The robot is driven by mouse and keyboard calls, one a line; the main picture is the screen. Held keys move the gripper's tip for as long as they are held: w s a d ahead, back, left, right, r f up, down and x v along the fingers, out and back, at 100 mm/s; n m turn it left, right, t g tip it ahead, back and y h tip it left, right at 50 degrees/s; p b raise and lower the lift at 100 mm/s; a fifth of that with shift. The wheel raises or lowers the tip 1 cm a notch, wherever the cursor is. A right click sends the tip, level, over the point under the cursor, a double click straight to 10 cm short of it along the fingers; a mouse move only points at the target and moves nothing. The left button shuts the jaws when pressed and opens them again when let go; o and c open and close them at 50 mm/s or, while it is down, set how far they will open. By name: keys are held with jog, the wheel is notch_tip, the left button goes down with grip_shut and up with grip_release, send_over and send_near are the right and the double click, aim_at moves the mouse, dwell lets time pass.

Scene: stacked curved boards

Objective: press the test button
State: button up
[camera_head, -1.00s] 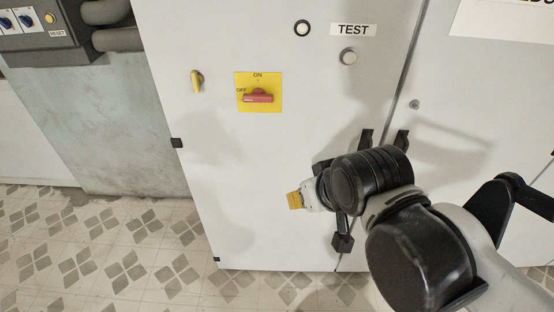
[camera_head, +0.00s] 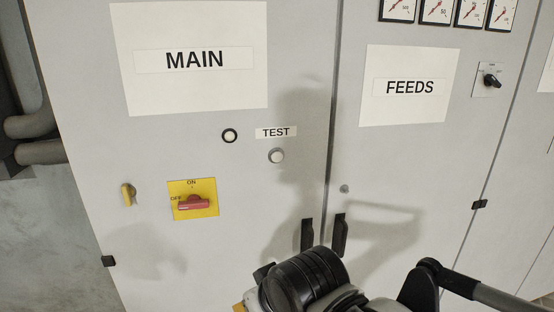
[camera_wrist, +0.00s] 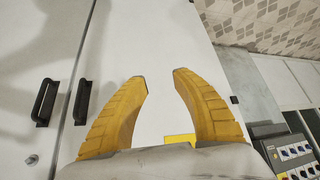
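In the head view the TEST label (camera_head: 276,132) is on the light grey MAIN cabinet door. A round pale button with a grey rim (camera_head: 277,155) sits just below the label. A second round one with a black ring (camera_head: 230,135) is left of the label. My gripper (camera_wrist: 160,76) shows in the wrist view with two yellow curved fingers spread apart and nothing between them. In the head view only a sliver of yellow shows at the bottom edge, below and left of the pale button and well apart from it. The wrist view does not show the button.
A yellow plate with a red ON/OFF switch (camera_head: 193,204) and a small yellow handle (camera_head: 128,195) are to the left. Black door handles (camera_head: 307,235) stand out near my arm. The FEEDS door (camera_head: 409,86) is at right. A control box (camera_wrist: 290,150) shows in the wrist view.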

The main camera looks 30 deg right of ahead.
jog(key=shift+c, duration=0.5)
grip_shut()
dwell(0.8)
